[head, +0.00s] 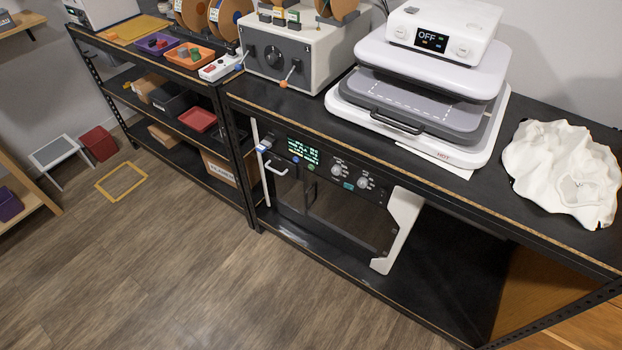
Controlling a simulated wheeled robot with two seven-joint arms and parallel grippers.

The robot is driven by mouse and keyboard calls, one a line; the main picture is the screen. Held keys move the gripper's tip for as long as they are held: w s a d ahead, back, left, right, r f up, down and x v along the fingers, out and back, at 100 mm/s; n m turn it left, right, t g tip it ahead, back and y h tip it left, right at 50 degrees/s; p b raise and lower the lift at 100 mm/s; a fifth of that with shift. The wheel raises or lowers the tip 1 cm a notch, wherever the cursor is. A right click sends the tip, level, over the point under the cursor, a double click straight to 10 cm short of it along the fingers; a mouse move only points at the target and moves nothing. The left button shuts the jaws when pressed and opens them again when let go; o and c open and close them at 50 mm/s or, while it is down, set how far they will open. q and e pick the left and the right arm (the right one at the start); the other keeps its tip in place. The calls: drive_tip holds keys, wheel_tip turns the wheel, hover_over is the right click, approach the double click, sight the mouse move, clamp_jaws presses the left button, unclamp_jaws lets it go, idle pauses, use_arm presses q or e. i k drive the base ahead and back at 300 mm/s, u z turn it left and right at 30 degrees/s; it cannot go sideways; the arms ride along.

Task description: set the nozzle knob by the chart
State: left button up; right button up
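Neither of my grippers is in view. A dark machine (345,215) with a white side panel stands on the shelf under the workbench. Its front panel has a lit display (303,151) with rows of small green text, too small to read. Right of it are two round knobs, a left knob (337,170) and a right knob (363,183). A grey box (330,55) on the bench has a dark round dial (273,54) and an orange-tipped lever (290,72). I cannot tell which is the nozzle knob. I cannot make out a chart for certain.
A white press (470,60) with an "OFF" display stands on the bench (540,215), beside a crumpled white cloth (565,165). Trays, including an orange tray (190,55), lie on the left shelving. A yellow frame (122,181) lies on the floor, which is otherwise open in front.

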sight(336, 170)
drive_tip(key=k, duration=0.3)
drive_tip(key=u, duration=1.3)
drive_tip(key=i, duration=1.05)
drive_tip(key=z, duration=0.95)
drive_tip(key=i, duration=0.5)
drive_tip(key=z, duration=0.55)
